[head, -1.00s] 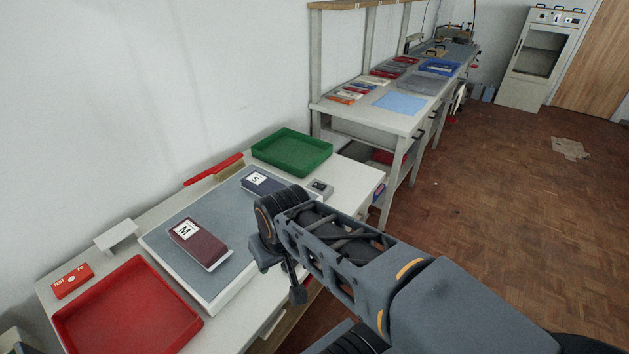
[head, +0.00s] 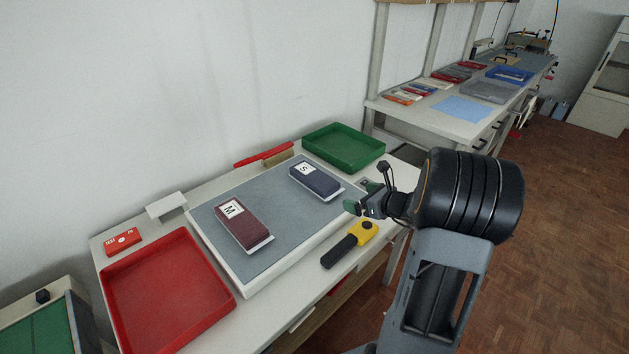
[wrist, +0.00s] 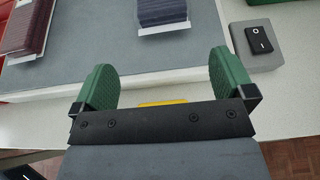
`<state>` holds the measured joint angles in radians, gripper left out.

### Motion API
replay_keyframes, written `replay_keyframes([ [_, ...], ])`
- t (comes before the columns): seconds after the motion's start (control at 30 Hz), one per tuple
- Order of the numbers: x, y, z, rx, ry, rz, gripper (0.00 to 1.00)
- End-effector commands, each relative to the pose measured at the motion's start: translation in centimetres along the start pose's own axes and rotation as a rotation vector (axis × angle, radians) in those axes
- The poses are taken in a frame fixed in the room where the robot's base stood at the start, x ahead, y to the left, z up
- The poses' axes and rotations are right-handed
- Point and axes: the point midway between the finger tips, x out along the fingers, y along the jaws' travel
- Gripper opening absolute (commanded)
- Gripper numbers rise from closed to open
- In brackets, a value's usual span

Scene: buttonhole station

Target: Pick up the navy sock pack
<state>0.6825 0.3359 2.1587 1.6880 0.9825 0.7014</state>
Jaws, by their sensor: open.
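The navy sock pack (head: 315,180), with a white label marked S, lies on the grey mat of the raised platform (head: 262,250). Its near end also shows at the top of the wrist view (wrist: 162,12). A maroon pack (head: 241,222) marked M lies to its left, and its corner shows in the wrist view (wrist: 27,28). My gripper (head: 357,203) is open and empty at the right edge of the platform, to the right of the navy pack and apart from it. In the wrist view its green fingers (wrist: 162,82) are spread, with the navy pack beyond them.
A red tray (head: 222,290) is at the left and a green tray (head: 343,162) at the back. A yellow and black tool (head: 348,244) lies at the front edge. A small switch box (wrist: 257,44) is right of the platform. A red-handled brush (head: 264,155) lies behind.

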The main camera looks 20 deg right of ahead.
Motion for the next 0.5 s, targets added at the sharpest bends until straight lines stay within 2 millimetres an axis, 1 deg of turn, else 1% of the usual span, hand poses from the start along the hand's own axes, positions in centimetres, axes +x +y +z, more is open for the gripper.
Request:
replay_keyframes([
  [0.03,1.0,-0.1,-0.2,0.009,-0.001,0.0,1.0],
  [0.1,2.3,-0.1,-0.2,0.012,-0.002,-0.001,1.0],
  [0.3,5.6,-0.1,-0.1,0.009,-0.002,-0.002,1.0],
  [0.4,6.6,-0.1,-0.1,0.007,-0.001,-0.002,1.0],
  [0.5,7.2,-0.1,0.0,0.007,-0.002,-0.004,1.0],
])
